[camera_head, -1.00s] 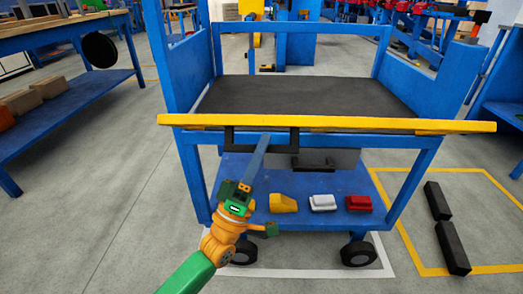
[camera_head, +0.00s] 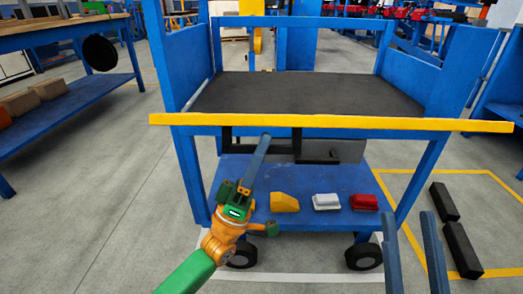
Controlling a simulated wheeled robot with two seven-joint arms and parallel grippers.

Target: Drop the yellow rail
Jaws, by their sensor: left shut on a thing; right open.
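The yellow rail (camera_head: 370,123) runs level across the front top edge of the blue cart (camera_head: 190,170). A black handle (camera_head: 228,140) hangs just under its left half. My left gripper (camera_head: 264,139) reaches up from below, its long blue-grey fingers ending at the middle of this handle. It is shut on the black handle, though the fingers hide the exact contact. My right gripper (camera_head: 408,226) shows at the lower right, in front of the cart. Its two fingers are apart, with nothing between them.
The cart's lower shelf (camera_head: 345,178) holds a yellow (camera_head: 285,202), a white (camera_head: 326,202) and a red block (camera_head: 364,202). A black mat (camera_head: 310,95) covers its top. Black bars (camera_head: 462,250) lie on the floor at right. A workbench (camera_head: 60,115) stands at left.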

